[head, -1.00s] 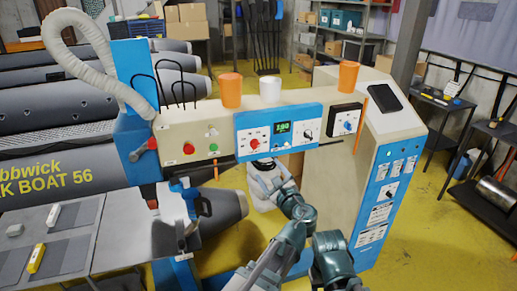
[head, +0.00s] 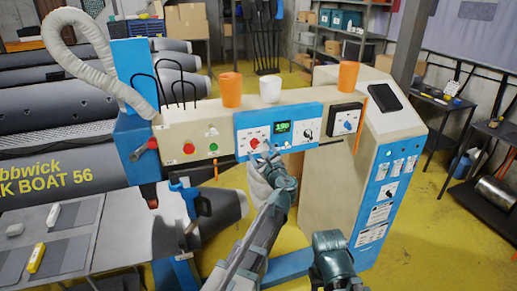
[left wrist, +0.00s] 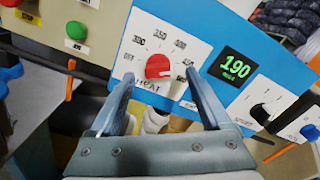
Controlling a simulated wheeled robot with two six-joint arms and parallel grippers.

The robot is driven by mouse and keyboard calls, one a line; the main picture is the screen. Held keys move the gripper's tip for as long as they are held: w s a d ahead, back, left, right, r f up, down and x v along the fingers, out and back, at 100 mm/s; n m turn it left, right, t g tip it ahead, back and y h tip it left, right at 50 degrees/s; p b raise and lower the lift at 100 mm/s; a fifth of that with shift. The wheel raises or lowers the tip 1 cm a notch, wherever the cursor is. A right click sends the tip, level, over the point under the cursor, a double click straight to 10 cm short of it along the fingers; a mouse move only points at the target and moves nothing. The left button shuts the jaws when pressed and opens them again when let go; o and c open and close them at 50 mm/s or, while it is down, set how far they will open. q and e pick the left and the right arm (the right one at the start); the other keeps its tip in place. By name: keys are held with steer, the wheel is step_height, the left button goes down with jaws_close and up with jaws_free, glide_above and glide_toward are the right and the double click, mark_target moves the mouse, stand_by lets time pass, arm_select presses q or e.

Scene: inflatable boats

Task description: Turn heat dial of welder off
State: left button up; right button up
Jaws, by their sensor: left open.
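The red heat dial (head: 254,142) sits on the blue control panel of the welder (head: 185,127). In the left wrist view the dial (left wrist: 158,66) is centred on a white plate with "HEAT" below it, "OFF" at its left and numbers around its top. A pale mark on the dial's lower right points away from "OFF". The green display (left wrist: 236,67) beside it reads 190. My left gripper (head: 262,154) is open and empty just in front of the dial. In the left wrist view its fingers (left wrist: 161,75) stand to either side of the dial; contact cannot be told.
Three cups, one white (head: 270,90), stand on top. A grey table (head: 65,235) is at the lower left.

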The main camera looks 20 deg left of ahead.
arm_select(q)
steer(key=shift+x, duration=0.95)
jaws_close()
